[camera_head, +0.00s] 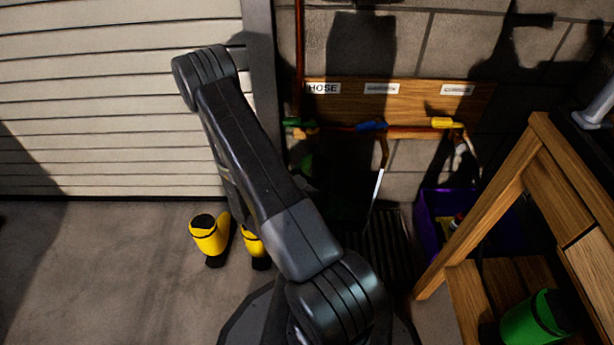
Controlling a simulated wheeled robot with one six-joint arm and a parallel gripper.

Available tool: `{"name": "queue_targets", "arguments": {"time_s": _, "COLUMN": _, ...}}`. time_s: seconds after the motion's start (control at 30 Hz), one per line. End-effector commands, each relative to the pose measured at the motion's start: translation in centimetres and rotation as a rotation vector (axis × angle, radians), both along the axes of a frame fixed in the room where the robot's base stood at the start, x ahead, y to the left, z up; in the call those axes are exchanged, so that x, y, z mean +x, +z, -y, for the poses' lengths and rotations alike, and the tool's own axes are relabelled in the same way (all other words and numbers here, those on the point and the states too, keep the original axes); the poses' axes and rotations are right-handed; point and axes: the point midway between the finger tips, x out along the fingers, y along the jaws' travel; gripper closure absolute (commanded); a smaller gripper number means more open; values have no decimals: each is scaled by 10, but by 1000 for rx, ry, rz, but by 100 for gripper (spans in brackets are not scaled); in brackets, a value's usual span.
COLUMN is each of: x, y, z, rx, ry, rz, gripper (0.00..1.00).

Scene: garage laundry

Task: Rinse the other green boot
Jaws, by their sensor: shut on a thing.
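One green boot (540,318) lies on the low wooden shelf at the lower right, partly cut off by the picture edge. A dark green patch (306,164) shows just right of my arm, in shadow below the hose board; it looks like part of the other green boot. My gripper (306,184) is almost wholly hidden behind my arm, with only a small dark grey part showing beside that patch. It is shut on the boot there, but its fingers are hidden. Whether water reaches the boot cannot be seen.
A wooden board (405,103) labelled HOSE carries green, blue and yellow fittings. Yellow boots (209,236) stand on the floor at left. A dark grate (388,243) lies below the board, beside a purple crate (429,225). The wooden bench (487,205) stands right.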

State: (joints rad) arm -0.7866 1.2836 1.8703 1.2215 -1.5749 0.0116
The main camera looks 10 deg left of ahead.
Motion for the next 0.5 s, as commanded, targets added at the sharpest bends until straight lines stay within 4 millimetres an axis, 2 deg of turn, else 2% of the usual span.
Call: {"name": "queue_targets", "arguments": {"time_s": 0.5, "x": 36, "y": -11, "z": 33, "rx": 1, "ry": -4, "rz": 3, "gripper": 89}}
